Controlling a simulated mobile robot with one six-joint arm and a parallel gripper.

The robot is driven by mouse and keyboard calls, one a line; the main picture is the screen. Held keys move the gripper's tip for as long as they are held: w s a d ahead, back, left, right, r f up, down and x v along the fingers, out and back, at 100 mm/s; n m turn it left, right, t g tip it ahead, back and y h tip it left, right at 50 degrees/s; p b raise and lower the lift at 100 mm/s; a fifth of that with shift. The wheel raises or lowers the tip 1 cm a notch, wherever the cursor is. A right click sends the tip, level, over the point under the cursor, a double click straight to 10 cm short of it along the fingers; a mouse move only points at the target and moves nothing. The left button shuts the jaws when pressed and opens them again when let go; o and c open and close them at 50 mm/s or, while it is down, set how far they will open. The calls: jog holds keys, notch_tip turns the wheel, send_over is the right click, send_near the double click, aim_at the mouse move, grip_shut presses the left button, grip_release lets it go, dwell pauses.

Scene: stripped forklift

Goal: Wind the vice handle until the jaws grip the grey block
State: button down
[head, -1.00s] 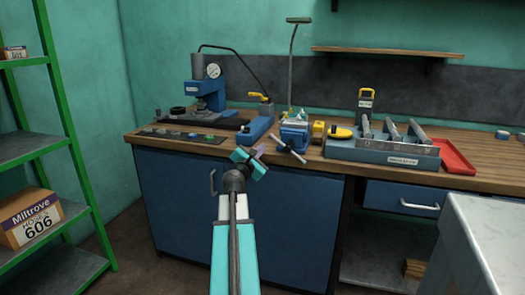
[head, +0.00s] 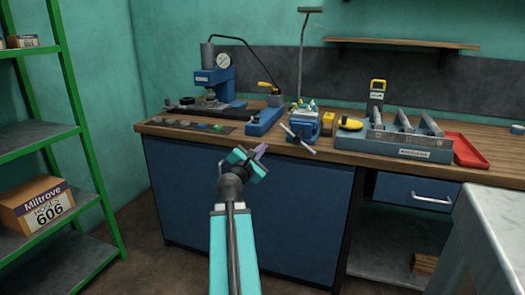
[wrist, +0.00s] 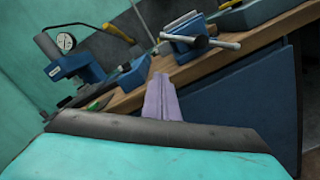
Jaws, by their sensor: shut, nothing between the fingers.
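The blue vice (head: 304,121) stands at the front edge of the wooden bench. Its pale bar handle (head: 300,140) slants across its front, over the bench edge. In the wrist view the vice (wrist: 187,30) is at top centre, with its handle (wrist: 225,44) pointing right. Small pale and greenish things are at the top of the vice; I cannot tell the grey block among them. My gripper (head: 260,149) is shut and empty, in front of the cabinet, left of and apart from the handle. Its purple fingers (wrist: 161,97) point towards the bench in the wrist view.
A blue press with a gauge (head: 213,77) stands at the bench's left. A blue tool with a yellow lever (head: 265,120) is just left of the vice. A blue rack (head: 400,146) and red tray (head: 468,151) are to the right. A grey table (head: 485,230) fills the lower right.

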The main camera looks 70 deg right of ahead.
jog(key=shift+a+f+b, duration=0.15)
jog(key=shift+a+b, duration=0.1)
jog(key=shift+b, duration=0.35)
jog(key=a+b, duration=0.1)
jog(key=b, duration=0.2)
jog(key=shift+a, duration=0.15)
jog(key=shift+a, duration=0.15)
